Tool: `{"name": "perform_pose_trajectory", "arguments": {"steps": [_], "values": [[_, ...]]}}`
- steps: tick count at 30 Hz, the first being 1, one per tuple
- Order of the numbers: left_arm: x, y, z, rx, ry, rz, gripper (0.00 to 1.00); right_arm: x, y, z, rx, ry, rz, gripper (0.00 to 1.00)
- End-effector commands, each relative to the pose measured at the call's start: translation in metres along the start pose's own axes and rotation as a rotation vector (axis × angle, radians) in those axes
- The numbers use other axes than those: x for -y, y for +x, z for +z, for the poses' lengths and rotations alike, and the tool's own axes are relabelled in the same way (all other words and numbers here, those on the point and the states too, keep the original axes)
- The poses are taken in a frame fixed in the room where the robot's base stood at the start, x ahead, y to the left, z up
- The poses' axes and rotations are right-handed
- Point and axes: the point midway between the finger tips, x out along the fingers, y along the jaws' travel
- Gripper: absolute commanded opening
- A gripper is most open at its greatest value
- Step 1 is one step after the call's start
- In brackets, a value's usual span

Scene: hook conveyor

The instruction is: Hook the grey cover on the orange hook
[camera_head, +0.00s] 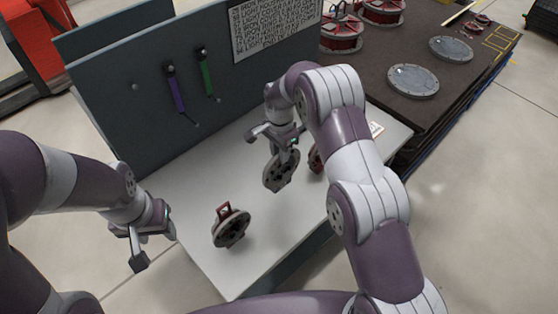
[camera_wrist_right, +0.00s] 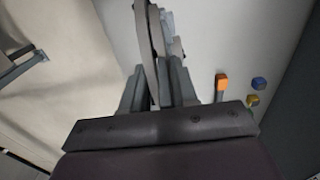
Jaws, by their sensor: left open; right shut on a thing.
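A grey round cover (camera_head: 280,172) with dark openings hangs upright from my right gripper (camera_head: 284,148), above the white table. The right wrist view shows the cover (camera_wrist_right: 148,50) edge-on between the fingers (camera_wrist_right: 155,85). An orange-ended piece (camera_wrist_right: 222,82) shows to their right, apart from the cover; I cannot tell whether it is the orange hook. No orange hook is clear in the head view. My left gripper (camera_head: 152,240) is open and empty, left of the table.
Purple (camera_head: 176,90) and green (camera_head: 207,75) hooks hang on the grey upright panel (camera_head: 130,120). Another cover with a red handle (camera_head: 230,228) stands on the white table (camera_head: 185,200). A red part (camera_head: 316,158) is half hidden behind my right arm. Blue (camera_wrist_right: 259,83) and yellow (camera_wrist_right: 253,100) pieces show in the wrist view.

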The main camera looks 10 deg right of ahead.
Motion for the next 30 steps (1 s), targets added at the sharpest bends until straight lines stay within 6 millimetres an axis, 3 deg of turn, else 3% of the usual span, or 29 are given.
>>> {"name": "perform_pose_trajectory", "arguments": {"steps": [4,18,28,29,30], "values": [[0.0,-0.011,-0.001,0.0,0.0,0.0,0.5,-0.001,0.013,0.0,0.001,0.0,0.003,0.0],[0.0,-0.041,-0.005,0.0,0.0,0.0,0.5,0.0,0.09,0.0,0.0,-0.001,0.0,0.0],[0.0,-0.037,-0.004,0.0,0.0,0.0,0.5,0.0,0.098,0.0,-0.001,-0.001,-0.001,0.0],[0.0,-0.036,-0.004,0.0,0.0,0.0,0.5,0.0,0.098,0.0,0.0,-0.001,0.0,0.31],[0.0,-0.037,-0.004,0.0,0.0,0.0,0.5,0.0,0.097,0.0,0.0,-0.001,0.0,0.44]]}}
